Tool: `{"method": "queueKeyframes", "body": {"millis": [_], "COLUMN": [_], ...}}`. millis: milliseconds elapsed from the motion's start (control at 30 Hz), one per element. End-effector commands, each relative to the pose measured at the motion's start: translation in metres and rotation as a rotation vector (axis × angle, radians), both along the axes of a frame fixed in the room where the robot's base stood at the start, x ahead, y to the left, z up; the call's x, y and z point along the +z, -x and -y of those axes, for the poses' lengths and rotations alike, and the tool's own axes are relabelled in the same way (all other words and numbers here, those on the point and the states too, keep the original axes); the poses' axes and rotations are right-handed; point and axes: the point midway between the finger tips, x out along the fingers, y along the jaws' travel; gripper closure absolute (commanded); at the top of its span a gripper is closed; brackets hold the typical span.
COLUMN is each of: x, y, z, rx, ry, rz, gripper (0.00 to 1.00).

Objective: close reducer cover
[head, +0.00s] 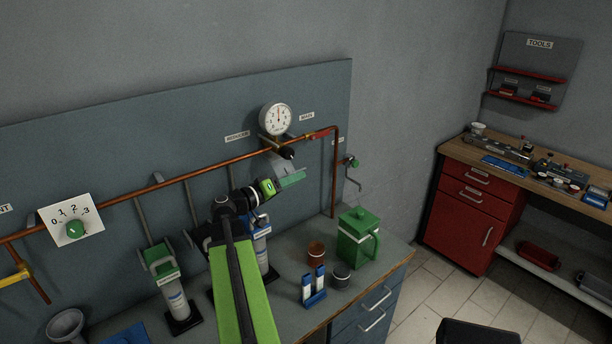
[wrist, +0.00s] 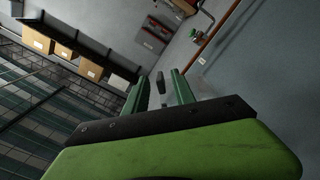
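The reducer sits on the copper pipe under the round gauge (head: 276,119), beside a label reading REDUCER (head: 238,135). A dark round knob (head: 287,153) shows there. A pale grey piece (head: 281,165) hangs below it; I cannot tell for sure whether this is the cover. My gripper (head: 292,177) is just below and in front of that piece, and I cannot tell whether they touch. In the wrist view its two green fingers (wrist: 160,92) stand apart, with a small dark upright shape between them that does not appear gripped.
The copper pipe (head: 185,178) runs along the wall panel. On the bench are a green jug (head: 358,238), a brown cup (head: 316,252), a blue-and-white item (head: 314,287) and filter cylinders (head: 174,298). A red cabinet (head: 462,221) stands at right, past open floor.

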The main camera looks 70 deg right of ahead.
Motion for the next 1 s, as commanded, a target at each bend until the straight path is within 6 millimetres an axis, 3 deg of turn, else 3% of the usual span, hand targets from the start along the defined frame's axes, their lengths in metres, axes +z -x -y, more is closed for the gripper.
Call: {"method": "queueKeyframes", "body": {"millis": [100,233,600,867,1000], "x": [0.000,0.000,0.000,0.000,0.000], "y": [0.014,0.023,0.028,0.027,0.027], "z": [0.022,0.037,0.044,0.044,0.044], "rx": [-0.003,-0.001,0.002,0.002,0.003], "ry": [0.000,0.000,-0.001,-0.001,0.000], "rz": [0.000,0.000,0.000,0.000,0.000], "gripper": [0.69,0.69,0.69,1.00,1.00]}}
